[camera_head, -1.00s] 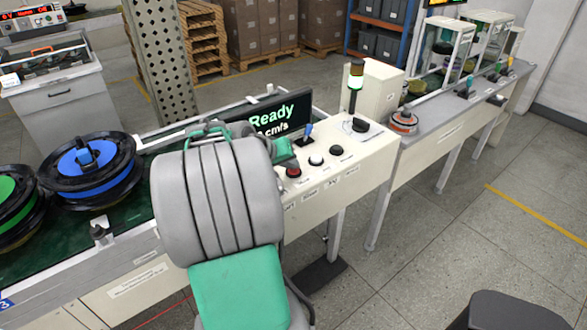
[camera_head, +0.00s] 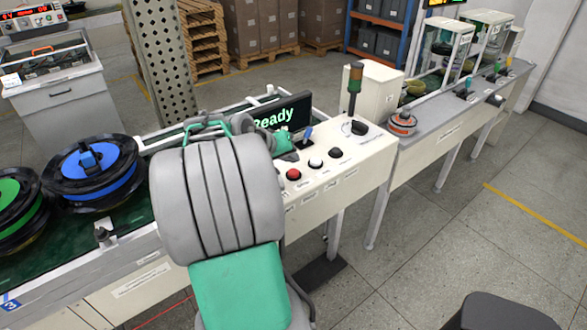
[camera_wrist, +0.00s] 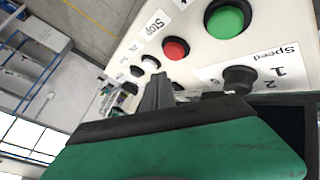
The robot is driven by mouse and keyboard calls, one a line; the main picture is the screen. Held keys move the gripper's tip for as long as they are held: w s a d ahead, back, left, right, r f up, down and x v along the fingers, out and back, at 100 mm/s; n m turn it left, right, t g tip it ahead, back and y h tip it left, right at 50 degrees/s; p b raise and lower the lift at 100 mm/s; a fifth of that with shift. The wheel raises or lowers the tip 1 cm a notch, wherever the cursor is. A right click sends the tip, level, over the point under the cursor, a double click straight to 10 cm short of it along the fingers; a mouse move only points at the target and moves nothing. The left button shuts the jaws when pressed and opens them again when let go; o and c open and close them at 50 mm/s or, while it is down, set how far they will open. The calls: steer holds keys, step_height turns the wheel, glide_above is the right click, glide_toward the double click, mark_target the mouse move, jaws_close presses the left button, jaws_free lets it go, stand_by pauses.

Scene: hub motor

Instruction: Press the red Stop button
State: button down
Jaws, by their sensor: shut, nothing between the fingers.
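The red Stop button (camera_head: 293,174) sits on the cream control panel, uncovered in the head view. In the wrist view the red button (camera_wrist: 175,49) stands beside its "Stop" label. My gripper (camera_head: 290,155) is behind the red button, near the panel's screen side, and is partly hidden by my arm. In the wrist view my gripper's dark fingers (camera_wrist: 158,90) are shut and empty. They are apart from the red button in that picture; their height above the panel is hard to tell.
A green button (camera_wrist: 227,20) and a black Speed knob (camera_wrist: 240,78) flank the red one. White (camera_head: 315,164) and black (camera_head: 336,153) buttons and a blue-tipped lever (camera_head: 307,134) are close by. A "Ready" screen (camera_head: 285,113) and signal tower (camera_head: 355,80) stand behind.

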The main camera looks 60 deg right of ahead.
mark_target(291, 173)
steer(key=shift+r+p, duration=0.95)
steer(key=shift+r, duration=0.75)
